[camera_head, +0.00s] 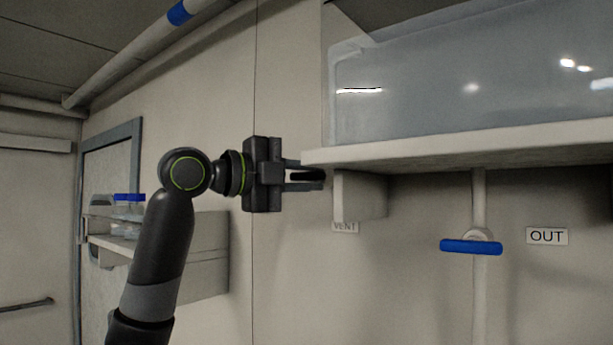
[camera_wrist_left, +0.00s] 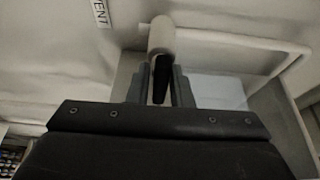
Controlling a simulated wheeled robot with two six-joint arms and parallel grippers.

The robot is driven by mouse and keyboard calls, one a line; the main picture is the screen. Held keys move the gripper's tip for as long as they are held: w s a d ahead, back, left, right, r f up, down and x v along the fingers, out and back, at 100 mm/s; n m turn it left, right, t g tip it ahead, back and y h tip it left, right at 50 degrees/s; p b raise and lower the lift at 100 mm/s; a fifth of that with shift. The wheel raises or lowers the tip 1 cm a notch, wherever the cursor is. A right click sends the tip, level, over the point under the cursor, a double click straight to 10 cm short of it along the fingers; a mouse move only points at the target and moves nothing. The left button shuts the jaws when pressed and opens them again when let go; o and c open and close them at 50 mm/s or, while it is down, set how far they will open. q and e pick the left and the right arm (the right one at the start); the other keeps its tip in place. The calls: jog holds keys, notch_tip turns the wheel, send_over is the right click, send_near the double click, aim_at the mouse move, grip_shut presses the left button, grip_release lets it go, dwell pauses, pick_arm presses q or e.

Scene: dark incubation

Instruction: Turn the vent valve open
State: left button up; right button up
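The vent valve shows in the left wrist view as a pale round stem (camera_wrist_left: 162,36) with a black handle (camera_wrist_left: 160,80) that points toward the camera. My left gripper (camera_head: 306,176) is at the front edge of the shelf in the head view. Its fingers lie close on both sides of the black handle and appear shut on it. The fingers and the shelf hide most of the valve in the head view. My right gripper is in neither view.
A shelf (camera_head: 450,150) with a large clear bin (camera_head: 470,80) is right of my gripper. A wall rack (camera_head: 200,255) with blue-capped bottles stands behind my arm.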

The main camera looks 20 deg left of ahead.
pick_arm(q)
grip_shut()
jog(key=shift+f, duration=0.15)
jog(key=n+t+b, duration=0.1)
jog(key=n+b, duration=0.1)
jog(key=n, duration=0.2)
jog(key=shift+f+h+b, duration=0.1)
jog(key=shift+h+b, duration=0.25)
jog(key=shift+h, duration=0.05)
jog(key=n+t+b, duration=0.2)
jog(key=n+b, duration=0.1)
jog(key=n, duration=0.2)
jog(key=n+t+y+b, duration=0.1)
jog(key=n, duration=0.2)
jog(key=n+t+y+b, duration=0.1)
jog(key=n+b, duration=0.1)
jog(key=n+t+y+b, duration=0.1)
jog(key=n, duration=0.2)
jog(key=shift+n+t+b, duration=0.3)
jog(key=shift+t, duration=0.1)
jog(key=shift+r+n+t+y+b, duration=0.15)
jog(key=shift+n+y+b, duration=0.4)
jog(key=shift+n, duration=0.6)
jog(key=shift+r+n+t+y+b, duration=0.1)
jog(key=shift+n+t+y+b, duration=0.15)
jog(key=shift+n+y+b, duration=0.6)
jog(key=shift+n+h, duration=0.4)
jog(key=shift+n, duration=0.2)
jog(key=shift+p, duration=0.3)
